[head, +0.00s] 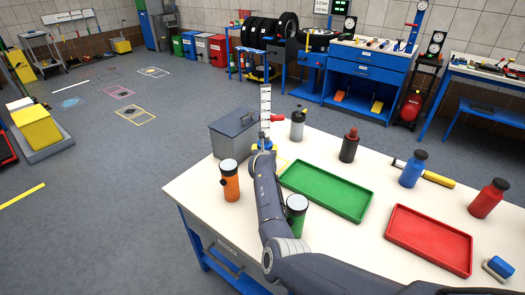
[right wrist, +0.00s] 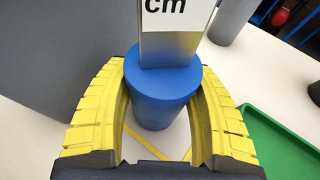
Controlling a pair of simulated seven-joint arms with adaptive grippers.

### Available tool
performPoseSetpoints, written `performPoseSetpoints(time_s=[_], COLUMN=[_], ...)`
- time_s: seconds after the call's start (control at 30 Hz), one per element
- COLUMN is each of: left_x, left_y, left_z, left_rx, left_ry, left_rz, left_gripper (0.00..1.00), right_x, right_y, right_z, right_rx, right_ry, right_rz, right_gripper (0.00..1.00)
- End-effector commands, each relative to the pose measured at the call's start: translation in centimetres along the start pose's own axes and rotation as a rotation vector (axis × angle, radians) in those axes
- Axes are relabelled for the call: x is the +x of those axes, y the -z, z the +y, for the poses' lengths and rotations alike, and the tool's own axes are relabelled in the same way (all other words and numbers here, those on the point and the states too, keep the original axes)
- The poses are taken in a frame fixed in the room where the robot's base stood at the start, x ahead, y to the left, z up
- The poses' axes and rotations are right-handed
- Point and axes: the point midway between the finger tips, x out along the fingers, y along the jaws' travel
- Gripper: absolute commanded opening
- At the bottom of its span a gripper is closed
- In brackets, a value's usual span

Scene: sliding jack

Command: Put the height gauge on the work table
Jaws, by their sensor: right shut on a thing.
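The height gauge (head: 265,103) is a tall white scale with dark marks on a round blue base. It stands upright over the far left part of the white work table (head: 330,238), beside the grey box. My right gripper (head: 263,148) has its yellow fingers shut around the blue base (right wrist: 163,98), which fills the space between them in the right wrist view. A yellow outline (right wrist: 148,146) shows on the tabletop below the base. I cannot tell whether the base touches the table. My left gripper is not in view.
A grey box (head: 234,133) stands close left of the gauge. An orange flask (head: 229,182), a green flask (head: 296,216) and a grey bottle (head: 297,124) are near my right arm. A green tray (head: 326,190) and a red tray (head: 428,239) lie to the right.

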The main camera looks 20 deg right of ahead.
Motion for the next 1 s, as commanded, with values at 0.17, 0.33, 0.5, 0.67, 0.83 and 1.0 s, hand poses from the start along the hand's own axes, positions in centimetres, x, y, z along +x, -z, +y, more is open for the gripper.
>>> performPoseSetpoints(time_s=[0.17, 0.33, 0.5, 0.67, 0.83, 1.0], left_x=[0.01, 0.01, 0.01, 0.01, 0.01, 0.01], left_y=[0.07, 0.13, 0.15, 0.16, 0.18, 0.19], left_z=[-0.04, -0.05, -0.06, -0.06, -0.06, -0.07], left_rx=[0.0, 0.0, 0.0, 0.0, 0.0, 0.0], left_ry=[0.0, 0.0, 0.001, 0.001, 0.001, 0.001], left_rz=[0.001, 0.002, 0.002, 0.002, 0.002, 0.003], left_gripper=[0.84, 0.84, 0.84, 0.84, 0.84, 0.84], right_x=[0.03, 0.1, 0.1, 0.1, 0.1, 0.1], right_y=[-0.04, 0.27, 0.28, 0.28, 0.28, 0.27], right_z=[0.02, 0.01, 0.01, 0.02, 0.02, 0.02], right_rx=[0.0, 0.0, 0.0, 0.0, 0.0, 0.0], right_ry=[0.0, 0.0, 0.0, 0.0, 0.0, 0.0], right_rz=[-0.002, 0.001, 0.001, 0.001, 0.001, 0.001], right_gripper=[0.14, 0.68, 0.81, 0.81, 0.84, 0.91])
